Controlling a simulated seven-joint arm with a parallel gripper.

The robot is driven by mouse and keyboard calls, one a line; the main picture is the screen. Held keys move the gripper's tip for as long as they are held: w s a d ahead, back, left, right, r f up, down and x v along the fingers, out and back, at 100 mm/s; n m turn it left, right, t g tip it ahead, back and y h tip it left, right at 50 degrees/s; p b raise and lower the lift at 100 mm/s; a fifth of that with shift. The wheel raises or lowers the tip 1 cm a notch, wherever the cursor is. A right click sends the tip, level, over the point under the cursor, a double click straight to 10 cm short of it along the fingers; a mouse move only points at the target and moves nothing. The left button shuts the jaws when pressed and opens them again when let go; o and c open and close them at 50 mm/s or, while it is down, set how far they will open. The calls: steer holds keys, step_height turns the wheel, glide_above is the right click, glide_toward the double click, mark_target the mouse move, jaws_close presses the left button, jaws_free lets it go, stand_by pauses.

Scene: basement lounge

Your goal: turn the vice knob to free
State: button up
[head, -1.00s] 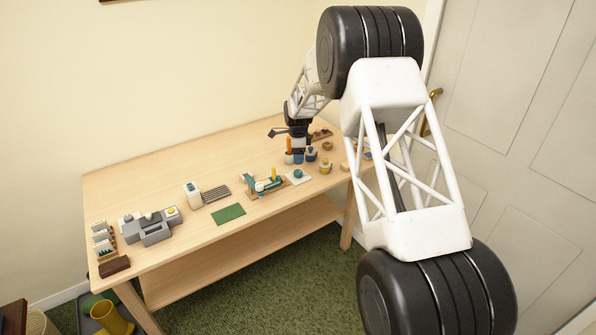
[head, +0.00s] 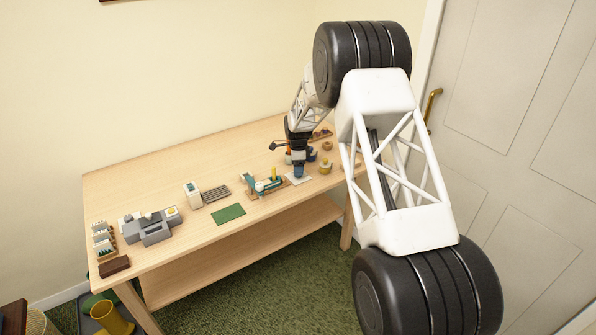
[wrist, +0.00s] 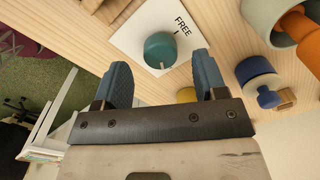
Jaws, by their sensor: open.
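The round teal vice knob (wrist: 160,50) sits on a white plate (wrist: 130,40) marked FREE. A short pale mark shows on the knob's side nearer my gripper, away from the FREE label. My gripper (wrist: 160,60) is open, its blue fingers on either side of the knob in the wrist view, with gaps; I cannot tell their height above it. In the head view my gripper (head: 298,173) is over the white plate (head: 301,181) and hides the knob. The teal and wooden vice (head: 252,189) is just left of the plate.
A yellow-topped pot (head: 326,167) stands right of the plate. Blue and orange items (wrist: 262,80) lie close by my right finger. A green mat (head: 228,214), a white box (head: 193,195) and a grey machine (head: 150,228) are further left. The table's front edge is near.

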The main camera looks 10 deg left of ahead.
steer(key=shift+f, duration=1.15)
steer(key=c, duration=0.9)
